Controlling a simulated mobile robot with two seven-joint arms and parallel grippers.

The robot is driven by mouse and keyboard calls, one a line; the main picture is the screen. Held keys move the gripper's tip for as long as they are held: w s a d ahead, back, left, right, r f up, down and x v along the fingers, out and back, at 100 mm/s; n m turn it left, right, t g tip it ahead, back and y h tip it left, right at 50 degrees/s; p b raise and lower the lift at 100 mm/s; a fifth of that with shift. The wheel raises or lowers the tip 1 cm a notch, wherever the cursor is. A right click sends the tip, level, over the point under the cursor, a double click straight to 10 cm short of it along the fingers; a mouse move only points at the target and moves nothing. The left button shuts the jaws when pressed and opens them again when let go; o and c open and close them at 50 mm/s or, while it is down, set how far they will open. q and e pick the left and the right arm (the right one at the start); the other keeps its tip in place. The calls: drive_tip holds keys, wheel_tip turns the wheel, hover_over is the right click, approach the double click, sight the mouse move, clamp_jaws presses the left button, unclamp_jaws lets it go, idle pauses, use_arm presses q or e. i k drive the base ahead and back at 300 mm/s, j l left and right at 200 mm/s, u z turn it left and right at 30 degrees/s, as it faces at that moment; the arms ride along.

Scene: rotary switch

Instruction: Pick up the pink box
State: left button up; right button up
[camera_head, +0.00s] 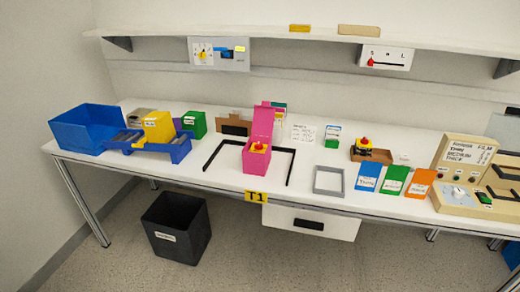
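The pink box (256,163) stands on the white table (330,200) near its front edge, about the middle of the view. Its lid (263,122) is up at the back. A yellow piece with a red top (258,147) shows in the box's opening; how deep it sits cannot be told. A black frame (291,165) lies on the table around the box, open toward the front. Neither of my grippers is in view.
A blue bin (85,128), a blue tray with a yellow box (158,127), and a green box (194,124) stand left. A grey frame (328,181), coloured cards (394,179) and a beige device (463,163) are right. A shelf (280,34) runs above.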

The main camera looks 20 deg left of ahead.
sight(254, 164)
drive_tip(key=i+j, duration=1.15)
drive_tip(key=i, duration=0.3)
drive_tip(key=k+l, duration=0.45)
drive_tip(key=k+l+u, duration=0.05)
drive_tip(key=k, duration=0.05)
